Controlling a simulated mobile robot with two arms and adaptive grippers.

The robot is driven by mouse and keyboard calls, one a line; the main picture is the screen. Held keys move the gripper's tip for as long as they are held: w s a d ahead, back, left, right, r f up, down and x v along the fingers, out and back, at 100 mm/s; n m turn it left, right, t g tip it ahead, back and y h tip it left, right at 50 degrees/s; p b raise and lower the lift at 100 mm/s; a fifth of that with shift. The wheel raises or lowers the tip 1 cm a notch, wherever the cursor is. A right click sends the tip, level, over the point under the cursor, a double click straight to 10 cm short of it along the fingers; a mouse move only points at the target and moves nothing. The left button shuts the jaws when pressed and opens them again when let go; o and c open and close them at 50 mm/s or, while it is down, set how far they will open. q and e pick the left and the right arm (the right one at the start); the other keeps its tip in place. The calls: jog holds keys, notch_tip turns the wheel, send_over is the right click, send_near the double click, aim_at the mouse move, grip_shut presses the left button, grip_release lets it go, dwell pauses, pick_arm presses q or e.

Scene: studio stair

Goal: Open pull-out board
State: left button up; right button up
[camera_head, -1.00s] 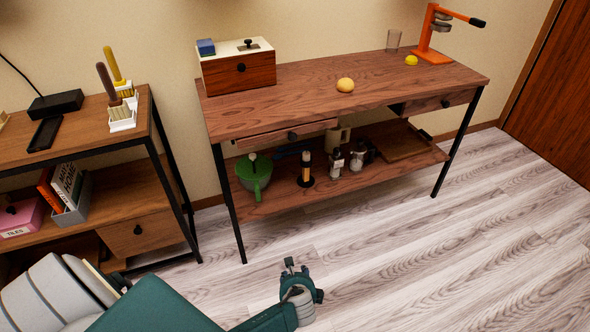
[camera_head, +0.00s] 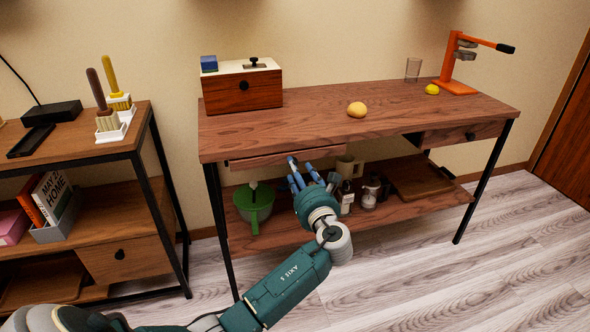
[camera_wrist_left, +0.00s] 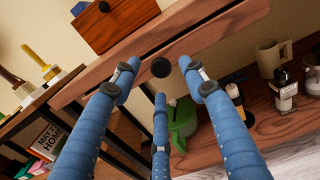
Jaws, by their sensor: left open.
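The pull-out board (camera_head: 262,159) is a thin wooden front under the left part of the desk top. It also shows in the left wrist view (camera_wrist_left: 225,32), with a round black knob (camera_wrist_left: 160,67) on it. My left gripper (camera_head: 304,170) is open in front of the board, and it hides the knob in the head view. In the left wrist view, its blue fingers (camera_wrist_left: 160,85) surround the knob's position, two above and one below; I see no clear contact. My right gripper is out of view.
The wooden desk (camera_head: 310,122) carries a box (camera_head: 240,90), a yellow-orange fruit (camera_head: 357,109) and an orange press (camera_head: 455,75). A drawer (camera_head: 460,133) sits at its right. The lower shelf holds a green jug (camera_head: 254,205), bottles and a mug (camera_head: 349,167). A shelf unit (camera_head: 130,145) stands left.

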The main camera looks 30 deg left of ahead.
pick_arm(q)
jog(key=x, duration=0.3)
jog(key=shift+w+a, duration=0.1)
jog(key=shift+w, duration=0.05)
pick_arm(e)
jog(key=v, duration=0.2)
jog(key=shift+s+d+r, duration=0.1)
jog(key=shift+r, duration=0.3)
pick_arm(q)
grip_shut()
